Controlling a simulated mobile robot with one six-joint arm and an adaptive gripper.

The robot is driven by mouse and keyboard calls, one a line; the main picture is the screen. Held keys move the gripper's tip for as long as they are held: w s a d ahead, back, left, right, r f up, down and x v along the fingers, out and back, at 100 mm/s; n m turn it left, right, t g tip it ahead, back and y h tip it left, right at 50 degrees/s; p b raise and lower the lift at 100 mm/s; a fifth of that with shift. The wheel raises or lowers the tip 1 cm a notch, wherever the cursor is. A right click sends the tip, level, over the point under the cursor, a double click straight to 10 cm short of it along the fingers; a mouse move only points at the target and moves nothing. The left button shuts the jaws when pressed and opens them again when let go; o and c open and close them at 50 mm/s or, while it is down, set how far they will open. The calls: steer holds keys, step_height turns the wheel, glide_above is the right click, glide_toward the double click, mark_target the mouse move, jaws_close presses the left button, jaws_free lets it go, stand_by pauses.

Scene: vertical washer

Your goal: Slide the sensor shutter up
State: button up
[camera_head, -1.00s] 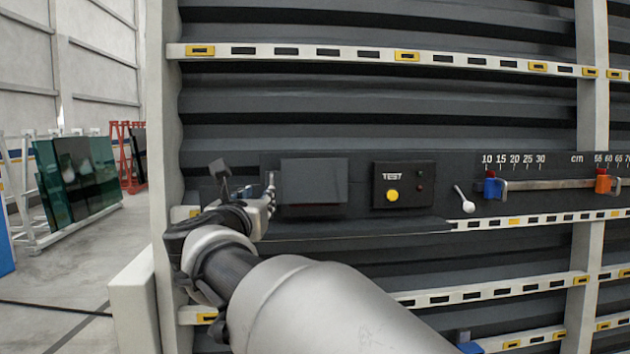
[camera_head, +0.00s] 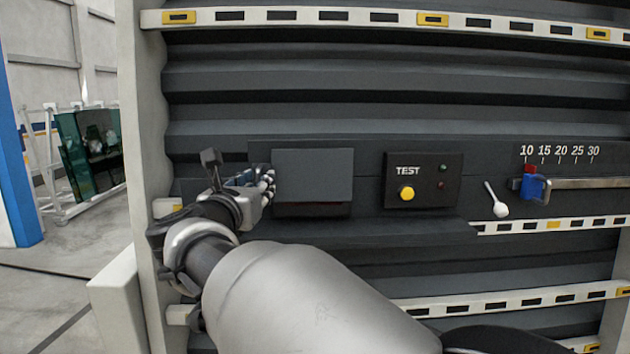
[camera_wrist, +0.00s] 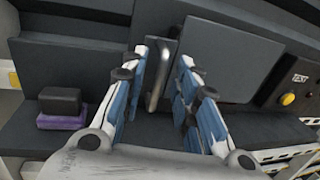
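A flat dark rectangular plate (camera_head: 313,172), which looks like the sensor shutter, is on the washer's dark panel; a darker strip shows under its lower edge. It also shows in the wrist view (camera_wrist: 228,58). A metal bar handle (camera_wrist: 157,80) stands at the plate's left side in the wrist view. My gripper (camera_wrist: 163,58) is open, with one finger on each side of the handle. The handle is nearer the left finger; I cannot tell whether they touch. In the head view, my gripper (camera_head: 268,184) is at the plate's left edge and hides the handle.
A TEST box with a yellow button (camera_head: 406,194) is right of the plate. Further right are a white spoon-shaped lever (camera_head: 496,200) and a blue slider (camera_head: 533,187) on a scale. A black block (camera_wrist: 60,99) on a purple pad (camera_wrist: 61,120) sits left of my gripper on the ledge.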

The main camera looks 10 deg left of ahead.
steer(key=shift+s, duration=0.15)
steer(key=shift+c, duration=0.8)
jaws_close()
steer(key=shift+r, duration=0.1)
